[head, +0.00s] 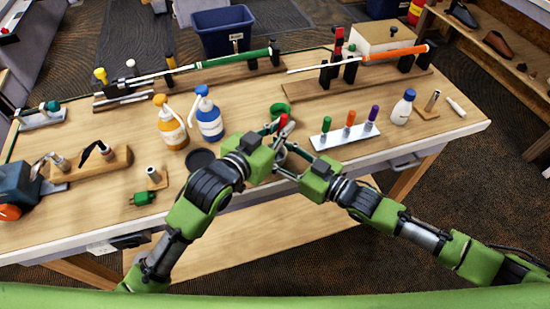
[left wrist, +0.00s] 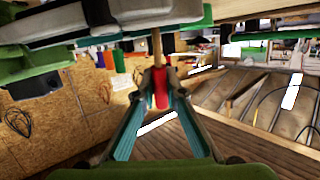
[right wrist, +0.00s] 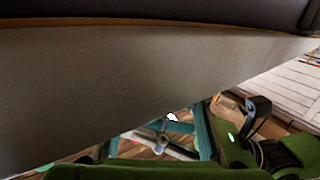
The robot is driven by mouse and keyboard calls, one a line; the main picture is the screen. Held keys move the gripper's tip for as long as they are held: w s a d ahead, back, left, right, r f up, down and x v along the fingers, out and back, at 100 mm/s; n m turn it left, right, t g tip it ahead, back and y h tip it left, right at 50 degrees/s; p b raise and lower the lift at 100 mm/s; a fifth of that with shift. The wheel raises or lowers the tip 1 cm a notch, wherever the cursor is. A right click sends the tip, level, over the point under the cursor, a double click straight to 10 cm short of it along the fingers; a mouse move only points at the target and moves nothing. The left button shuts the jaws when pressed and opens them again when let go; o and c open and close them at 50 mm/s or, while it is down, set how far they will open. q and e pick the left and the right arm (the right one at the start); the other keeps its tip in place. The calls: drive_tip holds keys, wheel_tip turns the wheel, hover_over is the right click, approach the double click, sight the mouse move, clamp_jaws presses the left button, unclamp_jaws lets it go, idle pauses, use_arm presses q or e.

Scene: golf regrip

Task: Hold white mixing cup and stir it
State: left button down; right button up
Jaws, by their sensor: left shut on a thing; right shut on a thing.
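My left gripper (head: 274,131) is shut on a red-handled stirrer (head: 283,121) near the table's front middle. In the left wrist view the red part (left wrist: 160,88) sits between the fingertips, with a thin wooden stick running up from it. My right gripper (head: 283,150) is close beside the left one, shut on a small pale thing that appears to be the white mixing cup (head: 288,129). The cup is mostly hidden by the grippers, and I cannot tell whether the stirrer is inside it. In the right wrist view only a small white patch (right wrist: 172,117) shows near the fingers.
A green tape roll (head: 279,110) lies just behind the grippers. Orange (head: 171,127) and blue (head: 207,116) spray bottles stand left. A white tray (head: 337,137) with coloured markers is right. Golf clubs rest on stands behind. A pale surface fills much of the right wrist view.

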sight(282, 118)
use_arm(q)
drive_tip(key=shift+r, duration=2.75)
use_arm(e)
drive_tip(key=o, duration=1.1)
drive_tip(key=shift+d, duration=0.1)
drive_tip(key=v, duration=1.2)
